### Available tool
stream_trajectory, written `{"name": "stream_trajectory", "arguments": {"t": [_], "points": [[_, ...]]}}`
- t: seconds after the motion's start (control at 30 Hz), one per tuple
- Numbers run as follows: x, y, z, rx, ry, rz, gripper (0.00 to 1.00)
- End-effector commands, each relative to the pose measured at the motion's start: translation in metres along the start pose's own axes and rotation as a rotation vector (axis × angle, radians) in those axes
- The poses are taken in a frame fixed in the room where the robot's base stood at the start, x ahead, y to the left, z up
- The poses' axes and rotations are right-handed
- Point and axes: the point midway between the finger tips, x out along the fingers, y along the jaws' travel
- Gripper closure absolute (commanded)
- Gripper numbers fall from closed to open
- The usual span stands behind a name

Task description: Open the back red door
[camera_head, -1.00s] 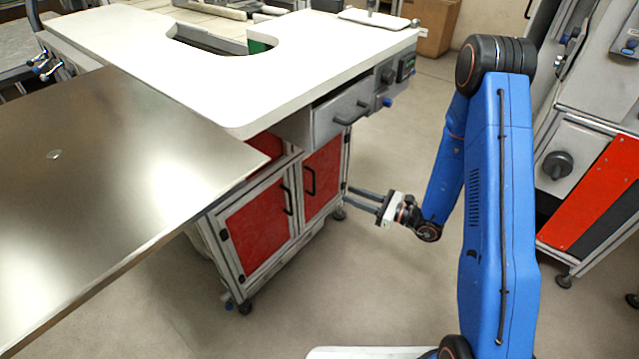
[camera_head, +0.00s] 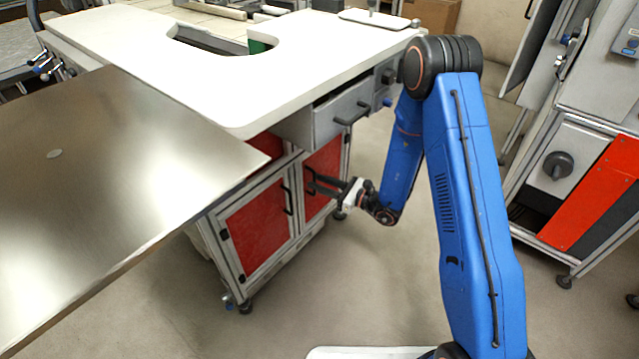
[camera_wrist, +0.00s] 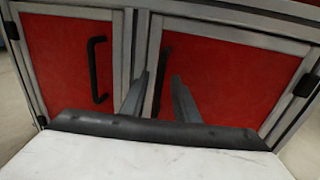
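The back red door (camera_head: 324,165) is the farther of two red doors in the cabinet under the white table, and it is shut. Its black handle is on its left edge, partly covered by my gripper in the head view. In the wrist view the back door (camera_wrist: 225,75) is on the right, and its handle (camera_wrist: 158,80) shows between my two fingers. My gripper (camera_head: 312,184) is open, its fingers pointing at that handle. It also shows in the wrist view (camera_wrist: 161,82). I cannot tell whether the fingers touch the handle.
The front red door (camera_head: 256,232), also shut, has its own black handle (camera_head: 287,199) close by. A grey drawer (camera_head: 342,115) sits above the doors under the white tabletop (camera_head: 235,75). A metal table (camera_head: 110,190) juts out at left. Floor right of the cabinet is clear.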

Motion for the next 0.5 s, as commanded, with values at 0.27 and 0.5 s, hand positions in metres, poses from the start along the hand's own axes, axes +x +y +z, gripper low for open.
{"name": "stream_trajectory", "arguments": {"t": [0.27, 0.5], "points": [[0.0009, -0.0002, -0.0001, 0.000, 0.000, -0.001, 0.72], [0.0007, -0.0001, -0.0001, 0.000, 0.000, 0.000, 1.00]]}}
